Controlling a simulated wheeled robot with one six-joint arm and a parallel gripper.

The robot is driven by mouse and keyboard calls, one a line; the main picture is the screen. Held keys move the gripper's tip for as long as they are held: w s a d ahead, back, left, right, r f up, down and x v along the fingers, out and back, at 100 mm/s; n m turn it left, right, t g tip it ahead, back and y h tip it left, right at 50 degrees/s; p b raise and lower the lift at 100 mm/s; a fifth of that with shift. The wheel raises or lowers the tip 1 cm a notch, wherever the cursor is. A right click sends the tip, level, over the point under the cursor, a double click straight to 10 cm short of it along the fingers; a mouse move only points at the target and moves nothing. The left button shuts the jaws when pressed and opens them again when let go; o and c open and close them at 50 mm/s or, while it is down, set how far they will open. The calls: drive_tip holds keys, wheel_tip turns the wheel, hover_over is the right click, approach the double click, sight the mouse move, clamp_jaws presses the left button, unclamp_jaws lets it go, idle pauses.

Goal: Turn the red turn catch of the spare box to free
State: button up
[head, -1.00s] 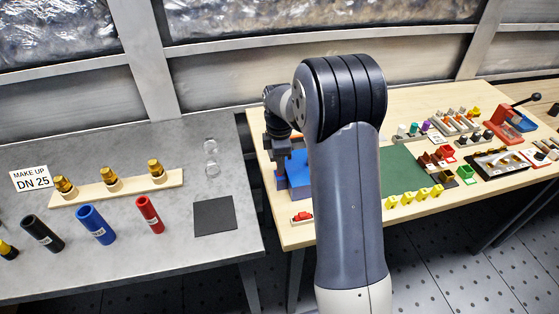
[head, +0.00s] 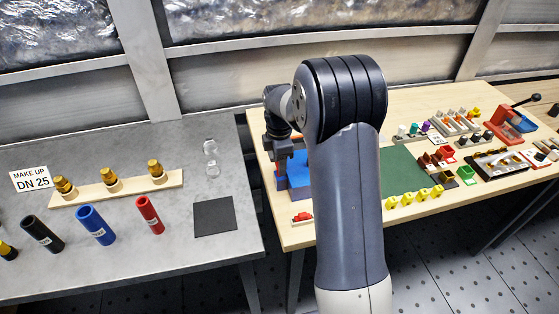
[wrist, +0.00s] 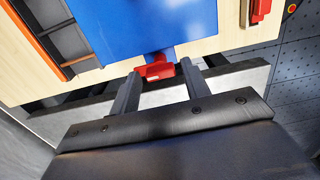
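The spare box appears as a blue box (wrist: 150,28) at the top middle of the wrist view. In the head view the blue box (head: 298,172) is partly hidden behind my arm. The red turn catch (wrist: 157,69) sits at the box's near edge in the wrist view. My gripper (wrist: 160,70) is open, with one fingertip on each side of the catch. A small gap shows between the catch and the right fingertip; contact on the left is unclear. In the head view my arm hides the catch and fingertips.
A small red part on a pale base (head: 302,217) lies near the table's front edge. A dark divided tray (wrist: 62,35) stands left of the box in the wrist view. A green mat (head: 400,170) and several yellow parts lie right of my arm.

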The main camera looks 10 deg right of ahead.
drive_tip(key=shift+o, duration=0.7)
wheel_tip(320, 180, up, 11)
drive_tip(key=shift+b, duration=0.45)
drive_tip(key=shift+f, duration=0.15)
wheel_tip(320, 180, down, 11)
drive_tip(key=shift+r+p, duration=0.2)
drive_tip(key=shift+p, duration=0.25)
drive_tip(key=shift+f+m, duration=0.1)
drive_tip(key=shift+m, duration=0.2)
